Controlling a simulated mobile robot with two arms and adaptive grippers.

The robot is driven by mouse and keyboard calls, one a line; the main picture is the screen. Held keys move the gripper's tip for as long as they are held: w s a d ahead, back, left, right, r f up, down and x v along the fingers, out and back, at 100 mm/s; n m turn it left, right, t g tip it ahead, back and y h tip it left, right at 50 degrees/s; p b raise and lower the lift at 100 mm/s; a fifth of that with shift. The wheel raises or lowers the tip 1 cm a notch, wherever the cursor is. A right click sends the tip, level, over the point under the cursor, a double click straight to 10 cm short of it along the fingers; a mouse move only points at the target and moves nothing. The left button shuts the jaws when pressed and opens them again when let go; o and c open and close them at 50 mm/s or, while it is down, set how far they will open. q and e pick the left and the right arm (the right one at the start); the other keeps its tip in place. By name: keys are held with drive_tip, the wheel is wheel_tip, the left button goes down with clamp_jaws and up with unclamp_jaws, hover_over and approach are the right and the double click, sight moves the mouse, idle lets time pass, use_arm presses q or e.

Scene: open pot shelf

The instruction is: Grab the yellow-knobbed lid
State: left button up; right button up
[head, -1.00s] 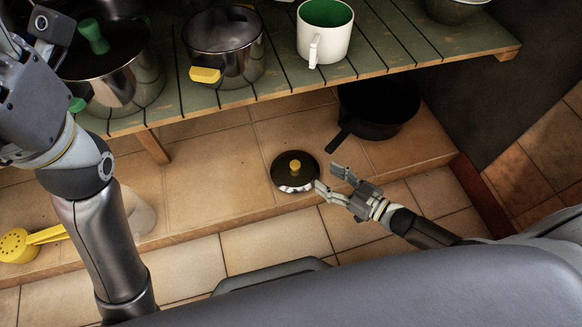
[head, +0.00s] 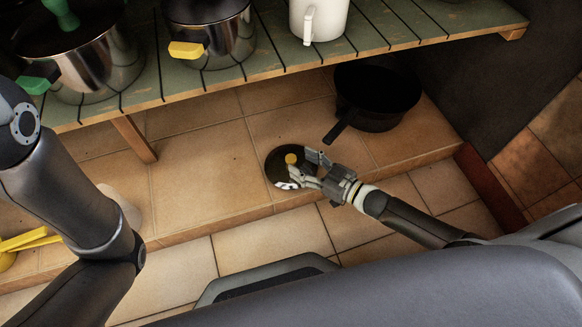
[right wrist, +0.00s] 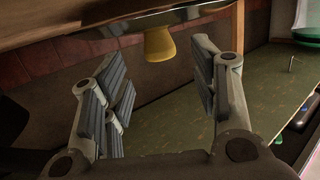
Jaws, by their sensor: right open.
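The dark round lid (head: 275,170) with a yellow knob (head: 291,158) lies on the tiled ledge below the shelf, near the ledge's front edge. My right gripper (head: 309,167) is open at the lid's right side, its fingers covering part of the lid and pointing toward the knob. In the right wrist view, the yellow knob (right wrist: 158,45) shows beyond and between the open fingers, with the lid's underside-down rim (right wrist: 150,20) at the top of the picture. The knob is not gripped. My left arm shows at the left, but its gripper is out of view.
A black pan (head: 375,95) stands behind the lid to the right. The slatted green shelf (head: 270,60) above holds pots and a white mug (head: 322,18). A yellow utensil (head: 25,242) lies at far left. Tiles left of the lid are clear.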

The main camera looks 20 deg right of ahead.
sight(294, 160)
drive_tip(key=x, duration=0.1)
drive_tip(key=b+x, duration=0.1)
drive_tip(key=shift+w+a+f, duration=0.15)
drive_tip(key=shift+f, duration=0.15)
drive_tip(key=shift+w+a+r+b, duration=0.1)
drive_tip(key=shift+w+a+b, duration=0.25)
drive_tip(key=shift+w+b, duration=0.1)
drive_tip(key=shift+c, duration=0.4)
drive_tip(key=c, duration=1.1)
drive_tip(key=shift+c, duration=0.2)
drive_tip(key=shift+r, duration=0.1)
